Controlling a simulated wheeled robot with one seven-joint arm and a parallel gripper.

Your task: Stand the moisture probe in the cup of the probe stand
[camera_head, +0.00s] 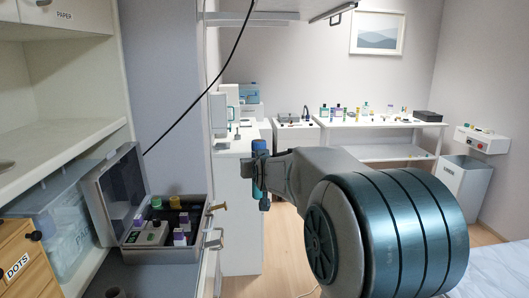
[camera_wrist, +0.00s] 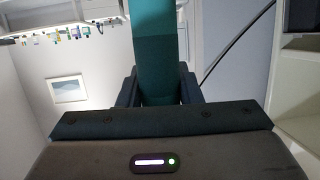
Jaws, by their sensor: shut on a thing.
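My gripper (camera_head: 262,168) is raised in the middle of the head view, in front of the white cabinet. It is shut on the moisture probe (camera_head: 259,147), a slim blue body that hangs roughly upright, with its lower part showing below the jaws. In the wrist view the probe shows as a teal bar (camera_wrist: 154,55) between the two dark fingers. I cannot surely pick out the probe stand or its cup. A small dark round thing (camera_head: 115,293) is cut off by the bottom edge at left, and I cannot tell what it is.
An open grey case (camera_head: 110,205) with several coloured-capped bottles sits on the left counter. A clear bin (camera_head: 62,225) and a wooden DOTS box (camera_head: 18,262) stand farther left. A black cable (camera_head: 200,95) hangs above. White benches (camera_head: 375,122) with bottles stand at the back.

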